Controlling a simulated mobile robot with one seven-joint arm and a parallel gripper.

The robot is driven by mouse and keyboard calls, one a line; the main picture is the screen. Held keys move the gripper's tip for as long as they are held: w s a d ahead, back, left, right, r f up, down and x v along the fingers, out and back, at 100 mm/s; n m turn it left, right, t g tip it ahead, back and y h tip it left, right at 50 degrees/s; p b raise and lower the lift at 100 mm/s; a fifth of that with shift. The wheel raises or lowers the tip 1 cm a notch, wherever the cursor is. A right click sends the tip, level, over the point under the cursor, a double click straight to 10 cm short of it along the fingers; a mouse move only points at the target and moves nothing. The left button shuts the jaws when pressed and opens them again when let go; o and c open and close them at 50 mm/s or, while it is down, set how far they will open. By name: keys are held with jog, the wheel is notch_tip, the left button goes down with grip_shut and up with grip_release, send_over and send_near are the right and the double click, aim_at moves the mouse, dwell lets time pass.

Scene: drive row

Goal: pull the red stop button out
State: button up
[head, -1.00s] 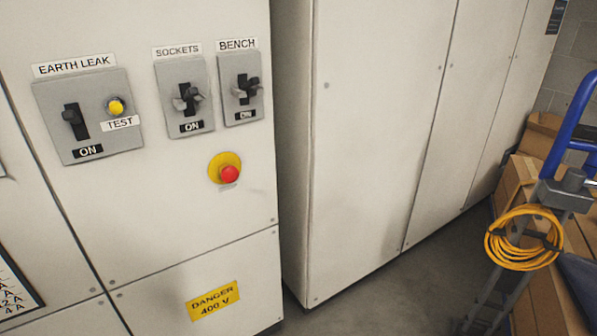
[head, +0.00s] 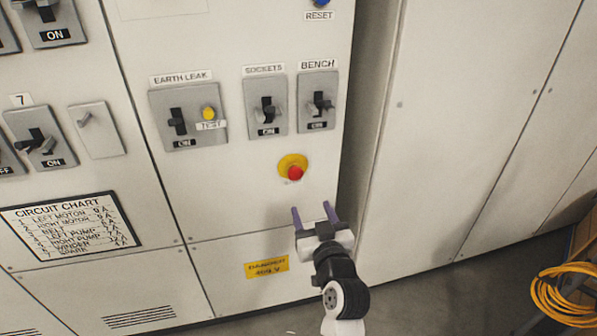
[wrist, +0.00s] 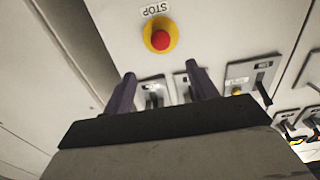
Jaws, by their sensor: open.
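The red stop button (head: 295,173) sits on a round yellow plate (head: 287,163) on the pale cabinet front, below the SOCKETS and BENCH switches. In the wrist view the red button (wrist: 160,40) shows upside down, with a STOP label beside it. My gripper (head: 313,214) is open and empty, its two purple fingers apart. In the head view it appears just below and to the right of the button. In the wrist view the fingers (wrist: 163,82) do not surround the button.
The EARTH LEAK switch (head: 178,122), SOCKETS switch (head: 266,110) and BENCH switch (head: 319,105) stick out above the button. A yellow DANGER sign (head: 267,267) is below. A circuit chart (head: 70,229) is at left. A yellow cable coil (head: 568,294) is at lower right.

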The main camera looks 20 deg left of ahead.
aim_at(297, 175)
jog(key=p+x, duration=0.3)
jog(key=x, duration=0.9)
jog(key=shift+w+a, duration=0.25)
jog(key=shift+a, duration=0.05)
jog(key=shift+c, duration=0.4)
